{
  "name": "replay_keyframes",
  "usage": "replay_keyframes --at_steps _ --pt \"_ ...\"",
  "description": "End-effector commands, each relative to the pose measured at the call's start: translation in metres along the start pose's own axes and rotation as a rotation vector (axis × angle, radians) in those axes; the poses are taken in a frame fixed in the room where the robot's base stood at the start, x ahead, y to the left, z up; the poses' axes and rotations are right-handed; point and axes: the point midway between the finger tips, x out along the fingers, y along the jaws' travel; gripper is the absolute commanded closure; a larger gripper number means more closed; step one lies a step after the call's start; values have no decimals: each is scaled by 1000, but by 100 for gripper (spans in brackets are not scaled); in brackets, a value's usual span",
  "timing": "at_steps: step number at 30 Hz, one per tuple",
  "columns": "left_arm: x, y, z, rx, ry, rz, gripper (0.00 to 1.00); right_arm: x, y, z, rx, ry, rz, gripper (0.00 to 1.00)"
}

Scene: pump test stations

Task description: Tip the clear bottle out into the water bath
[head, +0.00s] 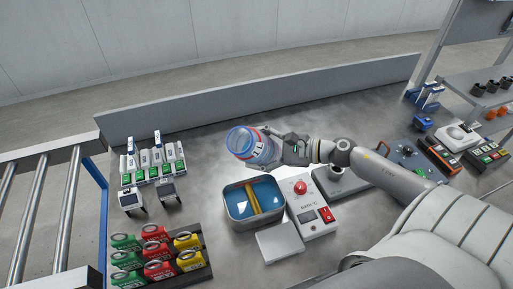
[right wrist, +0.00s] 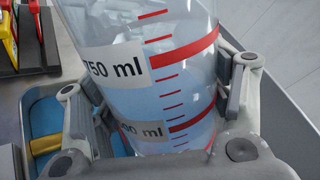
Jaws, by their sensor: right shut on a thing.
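The clear bottle (head: 248,144) is held above the bench behind the water bath, tilted with its blue-rimmed end toward the left. In the right wrist view the bottle (right wrist: 190,70) shows red bands, tick marks and "750 ml" lettering, with pale blue inside. My right gripper (head: 280,148) is shut around it, with finger pads on both sides in the right wrist view (right wrist: 165,95). The water bath (head: 229,217) is a metal basin of blue water with a yellow bar across it, in front of and below the bottle. My left gripper is not in view.
A control box (head: 312,215) with a red knob stands right of the bath, and a grey plate (head: 280,243) lies before it. Red, green and yellow items (head: 157,250) fill a rack at front left. White-and-green modules (head: 150,160) stand behind it. A low wall (head: 260,110) borders the back.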

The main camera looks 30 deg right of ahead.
Motion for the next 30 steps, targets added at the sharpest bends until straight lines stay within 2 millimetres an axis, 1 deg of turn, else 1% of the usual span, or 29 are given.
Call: replay_keyframes --at_steps 8,30 --pt "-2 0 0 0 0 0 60 -1 -4 -3 -57 21 -3 73" --pt "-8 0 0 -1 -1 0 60 -2 -7 -16 -209 83 -3 73"
